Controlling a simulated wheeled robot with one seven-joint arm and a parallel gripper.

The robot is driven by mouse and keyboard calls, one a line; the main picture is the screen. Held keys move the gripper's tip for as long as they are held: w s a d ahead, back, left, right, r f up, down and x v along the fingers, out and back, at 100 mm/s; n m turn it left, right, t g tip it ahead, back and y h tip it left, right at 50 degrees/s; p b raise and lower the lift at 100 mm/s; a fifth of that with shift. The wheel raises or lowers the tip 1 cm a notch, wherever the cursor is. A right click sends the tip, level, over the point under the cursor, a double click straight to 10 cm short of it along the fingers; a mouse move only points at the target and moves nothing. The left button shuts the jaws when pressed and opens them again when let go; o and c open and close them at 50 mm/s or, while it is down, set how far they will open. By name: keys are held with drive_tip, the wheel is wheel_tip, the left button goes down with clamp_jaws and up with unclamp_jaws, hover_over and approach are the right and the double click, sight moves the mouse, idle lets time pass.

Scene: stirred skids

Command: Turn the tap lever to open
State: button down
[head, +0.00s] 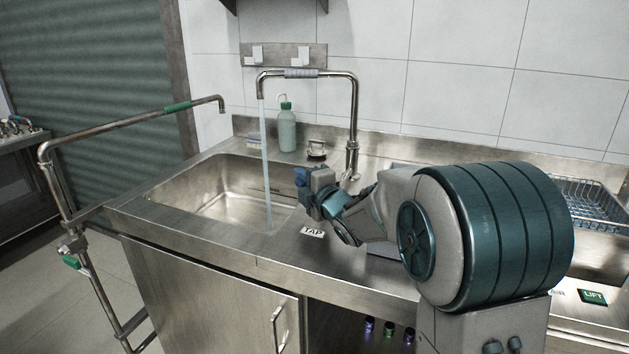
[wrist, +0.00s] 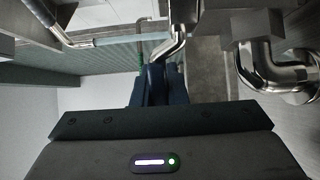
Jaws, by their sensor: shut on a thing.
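The steel tap (head: 355,115) rises from the back of the counter, and its spout bends over the left sink basin (head: 180,192). A pale blue stream of water (head: 266,165) runs from the spout down to the basin side. My gripper (head: 302,180) is in front of the tap's base, to its left in the head view. In the wrist view my gripper (wrist: 157,85) has its dark blue fingers shut on the bright metal tap lever (wrist: 172,47). The lever's gripped end is hidden between the fingers. In the head view my arm and gripper hide most of the lever.
A green bottle (head: 286,130) and a small metal item (head: 317,150) stand behind the basin. A TAP label (head: 313,232) is on the front counter. A bent pipe rail (head: 120,125) stands at the left. A wire rack (head: 592,198) is at the right.

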idle(0.4)
drive_tip(key=c, duration=1.4)
unclamp_jaws()
drive_tip(key=shift+c, duration=0.2)
